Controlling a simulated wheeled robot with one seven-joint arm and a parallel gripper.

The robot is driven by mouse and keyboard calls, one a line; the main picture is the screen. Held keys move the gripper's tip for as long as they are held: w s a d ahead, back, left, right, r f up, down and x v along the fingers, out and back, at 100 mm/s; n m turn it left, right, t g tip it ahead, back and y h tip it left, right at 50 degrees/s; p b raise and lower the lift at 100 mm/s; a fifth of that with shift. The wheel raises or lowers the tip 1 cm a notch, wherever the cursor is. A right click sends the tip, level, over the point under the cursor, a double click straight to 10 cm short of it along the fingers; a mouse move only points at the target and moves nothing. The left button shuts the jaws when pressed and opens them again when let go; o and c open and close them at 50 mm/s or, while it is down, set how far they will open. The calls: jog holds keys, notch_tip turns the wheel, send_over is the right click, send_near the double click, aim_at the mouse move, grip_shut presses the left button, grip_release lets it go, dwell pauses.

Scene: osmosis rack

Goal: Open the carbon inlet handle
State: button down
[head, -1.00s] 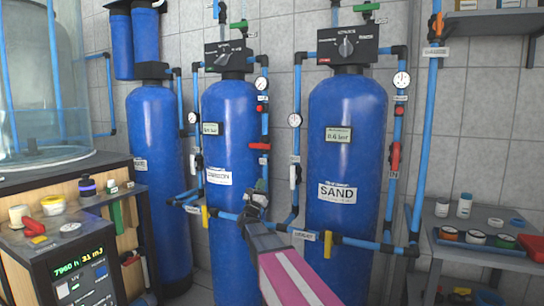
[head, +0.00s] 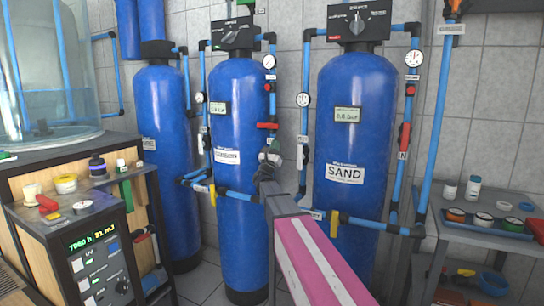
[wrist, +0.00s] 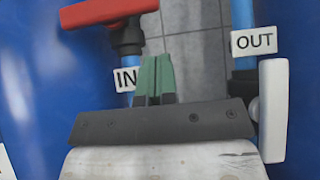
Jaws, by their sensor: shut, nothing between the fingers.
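The carbon inlet handle (head: 267,126) is red and lies crosswise on the blue pipe at the right side of the carbon tank (head: 237,95). In the wrist view the red handle (wrist: 105,12) is at the upper left, above an "IN" label (wrist: 127,78). My gripper (head: 270,155) is just below the handle in the head view. In the wrist view the gripper's green fingertips (wrist: 154,78) are together and empty, to the right of and below the handle, apart from it in the picture.
A white handle (wrist: 273,110) under an "OUT" label (wrist: 254,40) is close at the right of my gripper. The sand tank (head: 350,100) stands to the right. A shelf with a tray of jars (head: 484,219) is at far right, a control box (head: 90,245) at left.

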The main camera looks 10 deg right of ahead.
aim_at(268, 126)
jog(key=shift+w+d+r, duration=0.1)
jog(key=shift+r, duration=2.05)
